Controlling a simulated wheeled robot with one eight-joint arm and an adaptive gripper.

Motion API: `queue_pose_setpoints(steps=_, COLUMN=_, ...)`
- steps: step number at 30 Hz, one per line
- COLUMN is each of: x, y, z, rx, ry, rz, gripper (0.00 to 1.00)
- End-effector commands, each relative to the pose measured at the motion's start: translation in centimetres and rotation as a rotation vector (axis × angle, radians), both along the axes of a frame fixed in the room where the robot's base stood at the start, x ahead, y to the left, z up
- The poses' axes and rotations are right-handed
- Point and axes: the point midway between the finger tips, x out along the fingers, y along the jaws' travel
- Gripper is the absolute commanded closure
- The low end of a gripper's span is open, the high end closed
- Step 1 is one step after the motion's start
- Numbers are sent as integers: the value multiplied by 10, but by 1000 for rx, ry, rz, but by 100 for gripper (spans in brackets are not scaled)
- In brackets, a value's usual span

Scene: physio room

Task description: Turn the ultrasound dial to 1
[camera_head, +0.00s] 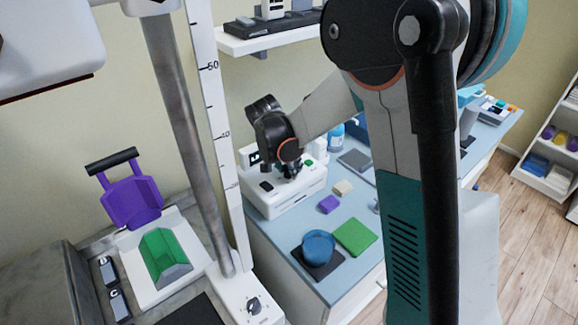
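A white device (257,200) with dark controls and a small green button stands on the blue counter, in the middle of the view. It looks like the ultrasound unit. My gripper (291,172) points down at the right part of its top face. The gripper's dark fingers cover that spot, so any dial under them is hidden, and I cannot tell whether they touch it or how far apart they are. Another dark dial (254,305) with small marks around it is on a white base at the bottom. Its setting is too small to read.
A ruled pole (217,110) stands left of the device. My arm covers much of the right.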

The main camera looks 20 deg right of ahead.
Motion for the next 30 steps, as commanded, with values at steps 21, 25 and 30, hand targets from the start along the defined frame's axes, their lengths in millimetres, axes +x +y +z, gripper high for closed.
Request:
queue_pose_setpoints(steps=21, x=-1, y=1, z=3, rx=1, ry=0, rz=1, gripper=48)
queue_pose_setpoints(steps=25, x=-4, y=6, z=15, rx=1, ry=0, rz=2, gripper=48)
queue_pose_setpoints(steps=30, x=-12, y=16, z=46, rx=0, ry=1, rz=2, gripper=48)
